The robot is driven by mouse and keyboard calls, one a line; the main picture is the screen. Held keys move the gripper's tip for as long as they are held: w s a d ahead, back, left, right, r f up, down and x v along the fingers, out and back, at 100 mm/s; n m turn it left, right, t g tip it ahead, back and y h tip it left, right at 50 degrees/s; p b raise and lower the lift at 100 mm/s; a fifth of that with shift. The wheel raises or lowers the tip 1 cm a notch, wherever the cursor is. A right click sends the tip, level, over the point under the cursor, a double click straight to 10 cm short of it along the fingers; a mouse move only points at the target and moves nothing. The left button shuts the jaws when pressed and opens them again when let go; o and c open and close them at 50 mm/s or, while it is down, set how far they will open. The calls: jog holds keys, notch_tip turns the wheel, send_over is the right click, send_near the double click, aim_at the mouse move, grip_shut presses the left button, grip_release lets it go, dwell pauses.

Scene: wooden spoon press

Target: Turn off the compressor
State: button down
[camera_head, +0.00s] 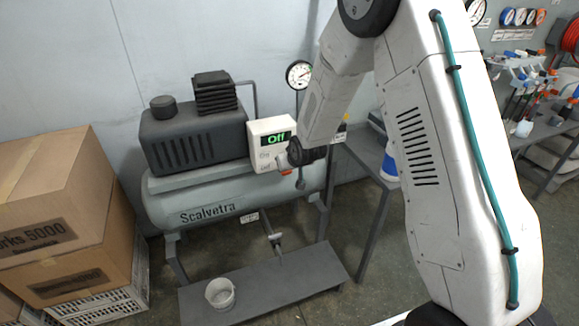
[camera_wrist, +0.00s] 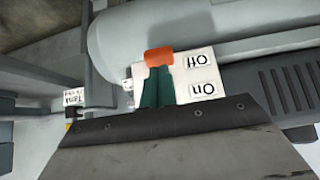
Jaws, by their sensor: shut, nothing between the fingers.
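The compressor (camera_head: 235,205) is a grey-green tank marked "Scalvetra" with a dark motor on top. Its white control box (camera_head: 259,127) has a display (camera_head: 276,139) showing "Off" in green, above On and Off labels. In the wrist view the panel (camera_wrist: 199,75) appears upside down. An orange-red switch handle (camera_wrist: 159,56) sits level with the Off label; part of it shows in the head view (camera_head: 285,172). My gripper (camera_wrist: 155,72) is shut, its teal fingers at the handle and seeming to touch it. Nothing is between them. The gripper partly hides the box in the head view.
Cardboard boxes (camera_head: 60,215) stand on crates at left. A gauge (camera_head: 299,74) stands behind the box. A table with tools is at right.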

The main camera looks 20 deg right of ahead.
jog(key=shift+r, duration=0.65)
jog(key=s+f+v, duration=0.1)
jog(key=s+v, duration=0.1)
jog(key=v, duration=1.1)
jog(key=shift+f, duration=0.35)
jog(key=shift+d+f, duration=0.1)
